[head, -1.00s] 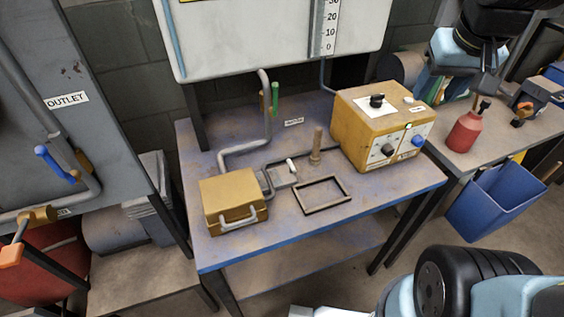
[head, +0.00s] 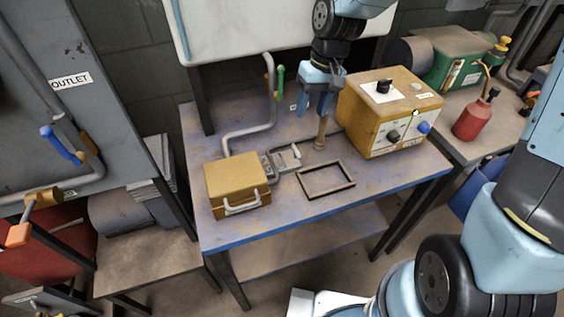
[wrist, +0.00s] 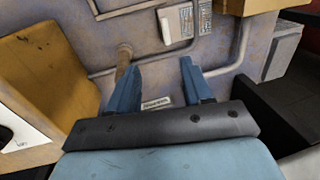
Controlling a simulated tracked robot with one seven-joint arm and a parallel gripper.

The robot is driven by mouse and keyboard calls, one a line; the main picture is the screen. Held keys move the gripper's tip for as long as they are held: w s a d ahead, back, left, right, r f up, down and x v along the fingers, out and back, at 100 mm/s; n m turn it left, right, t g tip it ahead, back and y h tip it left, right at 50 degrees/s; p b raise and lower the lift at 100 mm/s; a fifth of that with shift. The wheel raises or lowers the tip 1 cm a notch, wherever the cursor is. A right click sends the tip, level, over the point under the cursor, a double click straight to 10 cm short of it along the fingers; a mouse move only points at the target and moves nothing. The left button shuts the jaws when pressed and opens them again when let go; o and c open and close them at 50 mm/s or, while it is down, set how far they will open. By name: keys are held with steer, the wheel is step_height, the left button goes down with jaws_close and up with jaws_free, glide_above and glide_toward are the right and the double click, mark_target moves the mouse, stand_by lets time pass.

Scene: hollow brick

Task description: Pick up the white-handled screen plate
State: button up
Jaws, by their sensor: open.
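The screen plate (head: 287,160), small and grey with a white handle (head: 296,151), lies on the blue, worn table between the yellow case and the dark frame. It also shows at the top of the wrist view (wrist: 181,22), its white handle on its left side. My gripper (head: 317,112) hangs above the back of the table, behind and to the right of the plate. In the wrist view its two blue fingers (wrist: 160,68) are apart and empty, well clear of the plate. A wooden peg (wrist: 124,58) shows close to the left finger.
The yellow case (head: 236,187) with a light handle stands left of the plate. An empty dark frame (head: 326,193) lies to its right. The upright peg (head: 321,134) stands near a yellow control box (head: 390,114). A grey pipe (head: 250,134) bends down behind.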

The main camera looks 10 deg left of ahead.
mark_target(295, 147)
steer(key=a+f, duration=0.1)
steer(key=f, duration=0.3)
steer(key=s+a+f, duration=0.1)
steer(key=f, duration=0.4)
steer(key=a+f, duration=0.1)
steer(key=f, duration=0.4)
steer(key=shift+s+a+f, duration=0.1)
steer(key=shift+s+a, duration=0.05)
steer(key=shift+s, duration=0.1)
steer(key=shift+c, duration=0.4)
steer(key=shift+s, duration=0.1)
jaws_close()
